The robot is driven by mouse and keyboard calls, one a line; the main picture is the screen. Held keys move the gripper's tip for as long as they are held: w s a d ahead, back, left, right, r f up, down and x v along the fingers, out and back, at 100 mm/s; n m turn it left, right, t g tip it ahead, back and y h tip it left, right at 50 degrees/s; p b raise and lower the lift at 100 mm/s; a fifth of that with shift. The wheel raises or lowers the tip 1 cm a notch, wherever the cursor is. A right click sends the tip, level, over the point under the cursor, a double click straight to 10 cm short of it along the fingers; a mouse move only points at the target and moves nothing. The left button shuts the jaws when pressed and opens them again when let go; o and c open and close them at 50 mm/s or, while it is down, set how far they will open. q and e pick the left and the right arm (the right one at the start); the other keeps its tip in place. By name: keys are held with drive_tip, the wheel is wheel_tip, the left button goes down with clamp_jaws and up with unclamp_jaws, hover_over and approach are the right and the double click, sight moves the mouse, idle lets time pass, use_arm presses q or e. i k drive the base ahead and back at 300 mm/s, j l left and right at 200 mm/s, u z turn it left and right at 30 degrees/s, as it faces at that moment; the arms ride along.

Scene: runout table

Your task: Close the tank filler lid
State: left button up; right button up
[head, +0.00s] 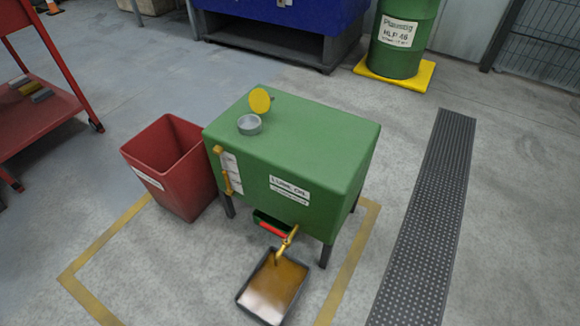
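The green tank (318,139) stands on dark legs in the middle of the head view. On its top, near the left end, is the round grey filler neck (249,125). The yellow filler lid (260,100) stands up, tilted open, at the back of the neck. The neck's opening is uncovered. Neither of my grippers shows in the head view, so nothing of mine is seen near the lid.
A red bin (172,165) stands close left of the tank. A tray (273,287) of brown liquid lies on the floor below the tap (286,243) with a red handle. A red cart (45,115) is at left, a green drum (402,38) behind.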

sight(259, 100)
drive_tip(key=i+l+u, duration=0.2)
drive_tip(key=l+u, duration=0.25)
drive_tip(key=l, duration=0.4)
drive_tip(key=i+l+u, duration=0.1)
drive_tip(key=l+u, duration=0.3)
drive_tip(key=l, duration=0.45)
drive_tip(key=l+u, duration=0.45)
drive_tip(key=l, duration=0.4)
drive_tip(key=k+l+u, duration=0.2)
drive_tip(key=l+u, duration=0.25)
drive_tip(key=l, duration=0.4)
drive_tip(key=i+l+u, duration=0.15)
drive_tip(key=l+u, duration=0.25)
drive_tip(key=l, duration=0.4)
drive_tip(key=l+u, duration=0.45)
drive_tip(key=l, duration=0.35)
drive_tip(key=l+u, duration=0.4)
drive_tip(key=l, duration=0.45)
drive_tip(key=k, duration=0.05)
